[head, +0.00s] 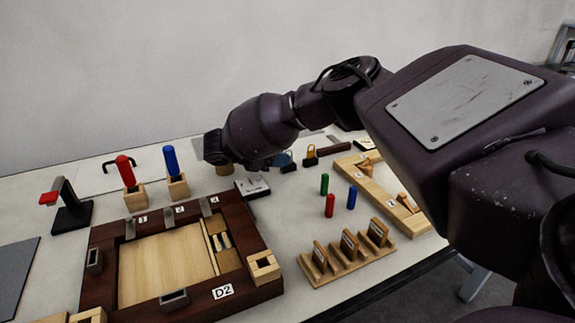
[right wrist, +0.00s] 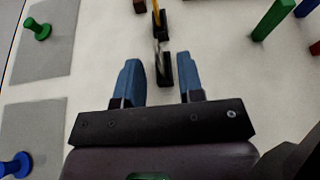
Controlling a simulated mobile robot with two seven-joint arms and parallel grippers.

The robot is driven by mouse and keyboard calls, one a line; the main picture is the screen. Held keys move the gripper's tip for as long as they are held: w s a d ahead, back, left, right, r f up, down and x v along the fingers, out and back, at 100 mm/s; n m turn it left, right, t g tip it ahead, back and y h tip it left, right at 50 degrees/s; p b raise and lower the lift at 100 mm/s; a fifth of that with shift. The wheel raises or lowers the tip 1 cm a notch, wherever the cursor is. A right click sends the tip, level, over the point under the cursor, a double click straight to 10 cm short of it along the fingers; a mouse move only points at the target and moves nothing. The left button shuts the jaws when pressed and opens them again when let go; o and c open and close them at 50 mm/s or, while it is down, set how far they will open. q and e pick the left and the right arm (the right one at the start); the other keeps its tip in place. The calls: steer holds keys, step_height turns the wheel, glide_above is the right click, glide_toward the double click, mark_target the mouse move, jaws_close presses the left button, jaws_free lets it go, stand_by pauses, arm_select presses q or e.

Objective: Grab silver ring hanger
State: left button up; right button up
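The silver ring hanger (right wrist: 163,72) shows in the right wrist view as a thin silver upright piece on a small black base, seen nearly edge-on. It stands just ahead of and between the fingertips of my right gripper (right wrist: 158,78). The two blue fingers are apart, with nothing held between them. In the head view my right gripper (head: 268,161) is low over the far part of the table, and its fingers hide most of the silver ring there. My left gripper is not in view.
A yellow ring hanger (head: 311,153) stands just beyond the silver one. Green, red and blue pegs (head: 325,184) stand nearer the front. A dark wooden frame (head: 258,225) marked D2 and a slotted wooden rack (head: 345,258) take up the front.

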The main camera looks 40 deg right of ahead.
steer(key=shift+s+d+f, duration=0.15)
steer(key=shift+d+f, duration=0.2)
steer(key=shift+d, duration=0.25)
steer(key=shift+r, duration=0.1)
jaws_close()
